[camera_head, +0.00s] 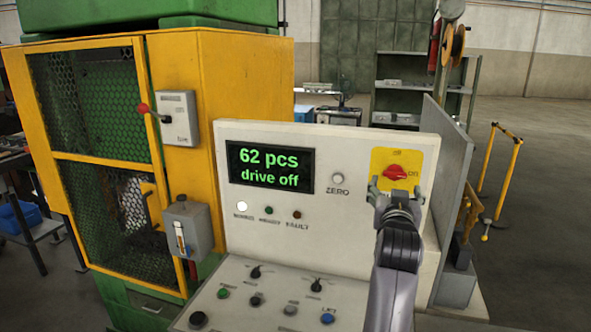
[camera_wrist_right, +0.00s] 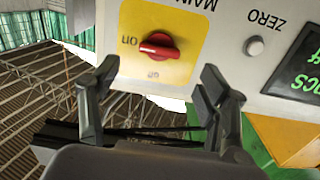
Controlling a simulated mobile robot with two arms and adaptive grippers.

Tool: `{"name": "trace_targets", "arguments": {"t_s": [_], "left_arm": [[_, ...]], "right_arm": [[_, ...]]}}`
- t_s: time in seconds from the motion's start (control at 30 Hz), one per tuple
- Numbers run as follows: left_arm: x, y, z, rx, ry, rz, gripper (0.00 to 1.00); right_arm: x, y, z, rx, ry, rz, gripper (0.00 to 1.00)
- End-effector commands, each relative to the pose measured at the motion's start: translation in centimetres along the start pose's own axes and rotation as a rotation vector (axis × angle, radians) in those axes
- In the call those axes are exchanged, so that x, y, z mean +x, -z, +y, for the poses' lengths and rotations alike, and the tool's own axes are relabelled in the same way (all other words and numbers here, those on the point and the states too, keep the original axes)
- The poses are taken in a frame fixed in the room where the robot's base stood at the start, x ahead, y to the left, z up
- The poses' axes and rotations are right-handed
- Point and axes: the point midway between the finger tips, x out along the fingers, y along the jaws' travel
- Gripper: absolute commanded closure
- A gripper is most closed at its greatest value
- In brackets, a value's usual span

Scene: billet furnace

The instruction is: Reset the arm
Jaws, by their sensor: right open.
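My right gripper (camera_head: 396,190) is open in front of the control panel (camera_head: 345,218), just below the red rotary switch (camera_head: 396,172) on its yellow plate (camera_head: 415,157). In the right wrist view my right gripper (camera_wrist_right: 157,100) shows its two fingers apart with nothing between them. The red switch (camera_wrist_right: 157,46) shows beyond the fingertips there, upside down, with "ON" and "MAIN" lettering by it. Whether a finger touches the panel I cannot tell. My left gripper is not in view.
The panel display (camera_head: 268,167) reads "62 pcs, drive off". A ZERO button (camera_head: 337,179), lamps and a lower sloped desk (camera_head: 275,295) with several knobs and buttons are close by. A yellow-framed machine (camera_head: 175,80) stands left. Open floor (camera_head: 555,200) lies right.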

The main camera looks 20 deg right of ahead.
Motion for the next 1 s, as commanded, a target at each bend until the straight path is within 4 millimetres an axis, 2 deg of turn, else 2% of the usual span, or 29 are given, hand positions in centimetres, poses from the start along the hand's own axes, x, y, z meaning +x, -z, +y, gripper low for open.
{"name": "trace_targets", "arguments": {"t_s": [0.07,0.17,0.27,0.37,0.4,0.47,0.5,0.57,0.6,0.7,0.8,1.0], "left_arm": [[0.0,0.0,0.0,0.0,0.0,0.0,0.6],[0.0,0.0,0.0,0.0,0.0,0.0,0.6],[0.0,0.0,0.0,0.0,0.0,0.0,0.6],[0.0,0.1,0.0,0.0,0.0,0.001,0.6],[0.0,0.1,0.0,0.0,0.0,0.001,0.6],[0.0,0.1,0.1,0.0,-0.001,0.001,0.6],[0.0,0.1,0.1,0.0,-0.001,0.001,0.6],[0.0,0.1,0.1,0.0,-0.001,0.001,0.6],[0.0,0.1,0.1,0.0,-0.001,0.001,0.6],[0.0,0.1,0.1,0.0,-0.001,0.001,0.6],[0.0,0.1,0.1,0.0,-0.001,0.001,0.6],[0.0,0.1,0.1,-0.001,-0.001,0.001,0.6]], "right_arm": [[-0.1,-0.4,0.0,-0.005,0.002,-0.008,0.3],[-0.9,-2.8,-0.1,-0.03,0.021,-0.052,0.3],[-2.9,-7.5,-0.2,-0.08,0.061,-0.146,0.3],[-6.4,-13.6,-0.4,-0.146,0.125,-0.279,0.3],[-8.1,-16.0,-0.5,-0.173,0.154,-0.336,0.3],[-10.9,-19.6,-0.5,-0.214,0.199,-0.427,0.3],[-13.0,-21.9,-0.4,-0.241,0.231,-0.489,0.3],[-16.3,-25.1,-0.3,-0.28,0.278,-0.584,0.3],[-18.6,-27.0,-0.1,-0.306,0.31,-0.646,0.3],[-24.0,-30.7,0.6,-0.357,0.38,-0.784,0.3],[-28.5,-33.2,1.3,-0.397,0.437,-0.897,0.3],[-36.0,-36.0,2.8,-0.455,0.526,-1.075,0.3]]}}
